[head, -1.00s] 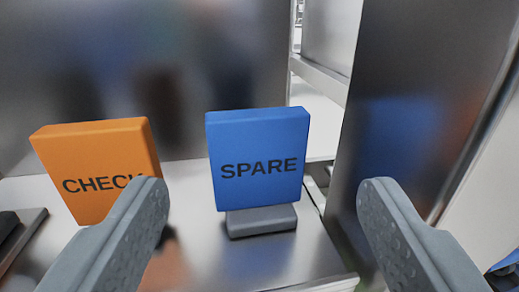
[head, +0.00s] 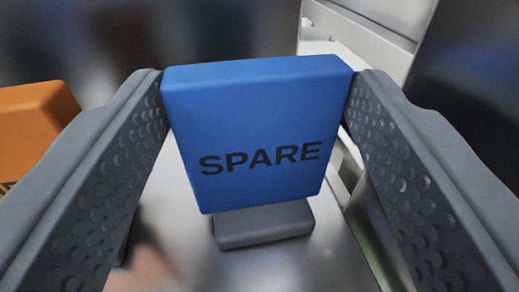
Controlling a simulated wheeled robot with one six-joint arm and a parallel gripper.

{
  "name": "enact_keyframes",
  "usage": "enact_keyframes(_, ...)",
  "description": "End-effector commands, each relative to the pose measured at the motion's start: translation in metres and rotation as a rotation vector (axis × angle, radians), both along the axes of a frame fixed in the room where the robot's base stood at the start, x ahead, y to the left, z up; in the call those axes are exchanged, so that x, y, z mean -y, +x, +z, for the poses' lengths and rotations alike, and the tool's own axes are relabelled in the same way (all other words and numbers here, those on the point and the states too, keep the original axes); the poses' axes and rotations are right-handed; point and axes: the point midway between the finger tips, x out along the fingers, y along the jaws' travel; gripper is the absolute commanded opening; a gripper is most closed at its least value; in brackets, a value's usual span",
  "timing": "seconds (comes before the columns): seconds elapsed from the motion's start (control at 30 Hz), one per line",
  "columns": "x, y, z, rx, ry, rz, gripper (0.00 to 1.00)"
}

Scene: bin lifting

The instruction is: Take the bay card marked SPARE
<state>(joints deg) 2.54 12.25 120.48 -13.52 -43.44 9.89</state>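The blue bay card marked SPARE (head: 258,130) stands upright on a small grey foot (head: 264,224) on a shiny metal surface. My gripper (head: 258,88) is around it, one finger at its left edge and one at its right edge. The fingers are spread about as wide as the card, with their tips close to its upper side edges. Whether they press on it I cannot tell. The card still rests on its foot.
An orange card (head: 30,130) stands at the left, partly hidden by my left finger. A pale metal frame (head: 365,40) rises behind at the right, beside a dark panel (head: 470,80). The metal surface (head: 290,265) in front of the card is bare.

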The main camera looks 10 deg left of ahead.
Motion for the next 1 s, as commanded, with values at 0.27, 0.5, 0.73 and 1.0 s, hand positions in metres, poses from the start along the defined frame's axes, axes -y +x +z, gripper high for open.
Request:
enact_keyframes(0.27, 0.0, 0.0, 0.0, 0.0, 0.0, 0.0, 0.33)
enact_keyframes(0.5, 0.001, -0.004, 0.009, 0.003, -0.001, 0.001, 0.33)
enact_keyframes(0.73, 0.001, -0.004, 0.04, 0.006, 0.0, 0.001, 0.33)
enact_keyframes(1.0, 0.004, -0.011, 0.072, 0.003, -0.001, 0.0, 0.33)
